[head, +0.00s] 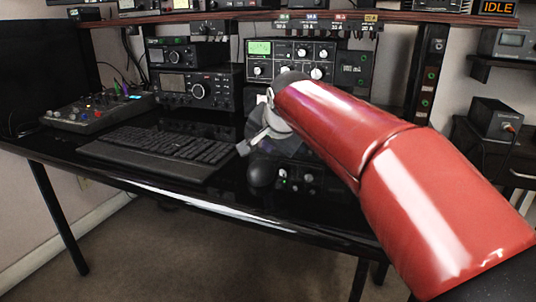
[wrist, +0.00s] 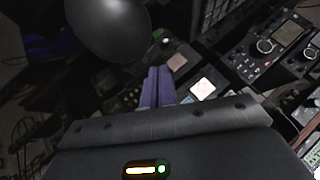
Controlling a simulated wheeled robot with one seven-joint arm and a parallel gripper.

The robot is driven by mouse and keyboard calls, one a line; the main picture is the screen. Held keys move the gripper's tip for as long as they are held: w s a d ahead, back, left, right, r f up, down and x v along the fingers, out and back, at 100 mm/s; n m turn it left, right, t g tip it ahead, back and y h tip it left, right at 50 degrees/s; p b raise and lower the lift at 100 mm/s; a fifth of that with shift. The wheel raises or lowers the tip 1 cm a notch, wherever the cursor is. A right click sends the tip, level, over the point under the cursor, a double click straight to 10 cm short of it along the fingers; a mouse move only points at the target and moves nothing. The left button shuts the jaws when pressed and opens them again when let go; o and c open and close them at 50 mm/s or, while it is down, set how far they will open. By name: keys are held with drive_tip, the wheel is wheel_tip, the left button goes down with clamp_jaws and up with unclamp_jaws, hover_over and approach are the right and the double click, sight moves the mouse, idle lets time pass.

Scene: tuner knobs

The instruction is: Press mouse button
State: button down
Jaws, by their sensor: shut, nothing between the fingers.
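The mouse (head: 261,174) is a dark rounded shape on the black desk (head: 215,186), right of the keyboard. In the wrist view the mouse (wrist: 108,28) looks large and smooth at the top left. My gripper (head: 243,148) is up and slightly left of the mouse in the head view. In the wrist view my gripper's purple fingers (wrist: 158,86) are together and empty, below and right of the mouse, with a visible space between. The buttons cannot be made out. I cannot tell the gripper's exact height above the desk.
A keyboard (head: 160,148) lies to the left, with a mixer (head: 98,109) beyond it. Radios (head: 197,88) stand along the back. A small box with knobs (head: 298,180) sits just right of the mouse. Open desk shows in front of the keyboard.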

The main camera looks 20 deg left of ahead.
sight(269, 159)
drive_tip(key=shift+r, duration=0.1)
wheel_tip(269, 159, up, 5)
drive_tip(key=p, duration=0.4)
drive_tip(key=shift+r, duration=0.1)
idle(0.7)
